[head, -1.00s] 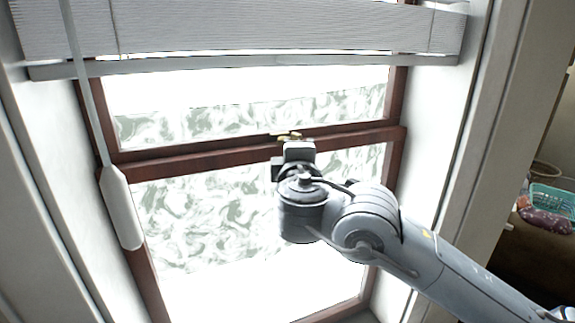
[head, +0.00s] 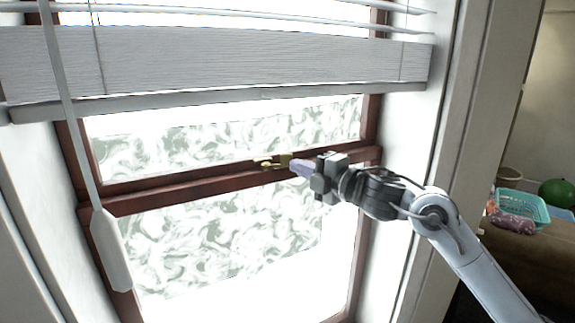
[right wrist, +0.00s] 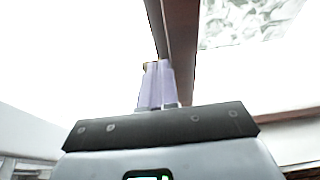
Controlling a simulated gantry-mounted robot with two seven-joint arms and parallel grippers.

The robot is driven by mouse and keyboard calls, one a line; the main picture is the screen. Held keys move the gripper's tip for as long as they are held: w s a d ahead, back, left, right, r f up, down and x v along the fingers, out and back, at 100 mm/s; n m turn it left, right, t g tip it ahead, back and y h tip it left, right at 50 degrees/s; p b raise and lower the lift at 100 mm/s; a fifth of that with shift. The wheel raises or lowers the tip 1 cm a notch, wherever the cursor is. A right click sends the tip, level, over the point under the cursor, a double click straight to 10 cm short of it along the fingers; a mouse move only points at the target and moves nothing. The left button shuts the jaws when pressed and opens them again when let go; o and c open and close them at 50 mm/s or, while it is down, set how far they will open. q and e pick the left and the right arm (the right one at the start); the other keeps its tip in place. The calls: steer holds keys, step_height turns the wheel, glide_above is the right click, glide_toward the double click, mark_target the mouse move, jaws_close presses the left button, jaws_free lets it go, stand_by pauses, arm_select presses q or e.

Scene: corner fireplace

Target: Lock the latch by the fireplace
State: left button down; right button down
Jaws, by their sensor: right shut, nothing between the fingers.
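The latch (head: 273,162) is a small brass-coloured fitting on top of the dark red-brown meeting rail (head: 190,187) of the window. My right gripper (head: 296,167) comes in from the right with its pale purple fingers shut and empty. Its fingertips are close to the right end of the latch; I cannot tell whether they touch it. In the right wrist view the shut fingers (right wrist: 153,85) point at the rail, with a small brass bit (right wrist: 151,64) at their tips. The fingers hide most of the latch there. My left gripper is not in view.
A white blind (head: 220,60) hangs across the upper window. Its wand and grey-white handle (head: 112,248) hang at the left. The white reveal (head: 412,140) stands to the right. A teal basket (head: 522,207) and a green ball (head: 557,193) are at the far right.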

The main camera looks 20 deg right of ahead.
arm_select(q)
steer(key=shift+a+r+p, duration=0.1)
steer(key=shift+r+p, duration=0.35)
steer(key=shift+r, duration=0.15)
arm_select(e)
steer(key=shift+w+d, duration=0.4)
steer(key=shift+w, duration=0.25)
steer(key=shift+s, duration=0.1)
